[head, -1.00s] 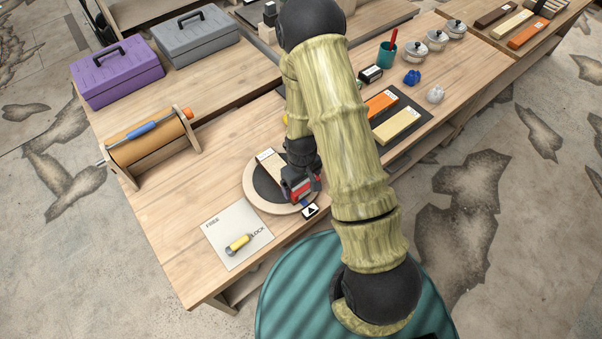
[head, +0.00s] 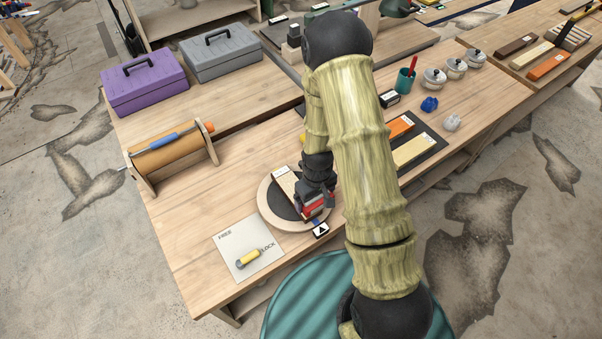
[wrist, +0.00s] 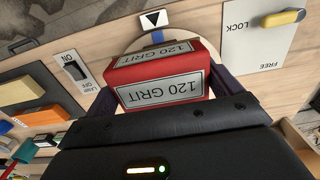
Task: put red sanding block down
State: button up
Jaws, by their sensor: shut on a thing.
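The red sanding block (wrist: 158,78), labelled "120 GRIT", sits between the two fingers of my gripper (wrist: 160,92) in the wrist view. My gripper (head: 314,200) is shut on it. In the head view the red block (head: 311,210) is at the front right part of a round wooden turntable (head: 268,215) with a dark top. I cannot tell whether the block touches the turntable. My arm hides part of the turntable's back right side.
A FREE/LOCK plate (head: 232,246) with a yellow lever (head: 248,258) lies in front left. A triangle marker (head: 320,230) is at the turntable's front rim. A roller stand (head: 170,155) is at left. A dark mat (head: 436,151) with orange and cream blocks is at right.

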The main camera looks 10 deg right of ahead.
jog(key=w+d+f+m+b, duration=0.1)
jog(key=w+f, duration=0.1)
jog(key=w+d+f+m+b, duration=0.1)
jog(key=w+m, duration=0.1)
jog(key=w+d+f+m+b, duration=0.1)
jog(key=w+f+b, duration=0.1)
jog(key=shift+w+d+f, duration=0.2)
jog(key=shift+w+f, duration=0.05)
jog(key=shift+f, duration=0.05)
jog(key=shift+w+d+m, duration=0.1)
jog(key=shift+w+m, duration=0.1)
jog(key=shift+m, duration=0.2)
